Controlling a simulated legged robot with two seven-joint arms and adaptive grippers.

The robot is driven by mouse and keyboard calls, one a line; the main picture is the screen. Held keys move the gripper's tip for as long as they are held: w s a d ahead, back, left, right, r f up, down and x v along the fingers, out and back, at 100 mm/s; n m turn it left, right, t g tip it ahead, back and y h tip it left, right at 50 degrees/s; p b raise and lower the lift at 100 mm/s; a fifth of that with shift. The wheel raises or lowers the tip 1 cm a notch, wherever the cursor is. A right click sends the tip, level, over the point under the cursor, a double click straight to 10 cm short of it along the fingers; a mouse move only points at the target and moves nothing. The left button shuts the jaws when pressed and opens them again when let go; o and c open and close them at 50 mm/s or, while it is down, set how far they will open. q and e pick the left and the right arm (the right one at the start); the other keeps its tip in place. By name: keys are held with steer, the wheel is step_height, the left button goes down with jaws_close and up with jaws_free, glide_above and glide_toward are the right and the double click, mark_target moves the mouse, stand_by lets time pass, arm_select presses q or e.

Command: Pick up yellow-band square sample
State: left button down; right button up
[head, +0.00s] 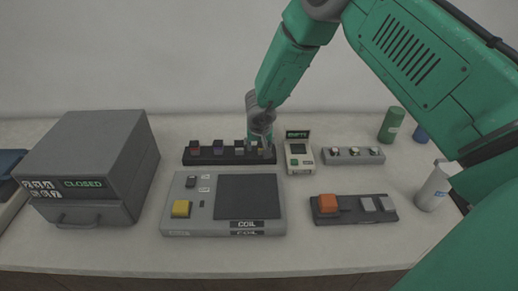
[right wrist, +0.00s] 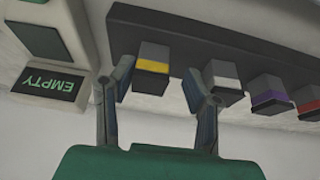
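The yellow-band square sample (right wrist: 152,66) is a grey block with a yellow stripe. It stands at one end of a dark rack (head: 210,160). My right gripper (head: 261,150) is at the rack's right end in the head view and hides most of this sample there. In the right wrist view my right gripper (right wrist: 158,78) is open. Its two fingers point toward the rack, and the yellow-band sample shows between the tips, closer to the left finger. I cannot tell whether a finger touches it. My left gripper is not in view.
White-band (right wrist: 222,82), purple-band (right wrist: 267,96) and red-band (right wrist: 307,105) samples stand on the same rack. The white-band one is close to the right finger. A small device reading EMPTY (head: 299,160) stands right of the rack. A control panel (head: 220,228) lies in front; a grey box (head: 95,160) stands left.

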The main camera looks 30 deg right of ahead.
steer(key=shift+d, duration=0.1)
steer(key=c, duration=0.7)
steer(key=shift+s+d+f, duration=0.15)
steer(key=shift+d+f, duration=0.05)
steer(key=shift+d, duration=0.4)
jaws_close()
steer(key=r, duration=0.9)
steer(key=shift+a+r+p, duration=0.25)
steer(key=shift+r+p, duration=0.05)
steer(key=shift+p, duration=0.1)
steer(key=shift+w+d+r, duration=0.1)
steer(key=shift+w+r, duration=0.1)
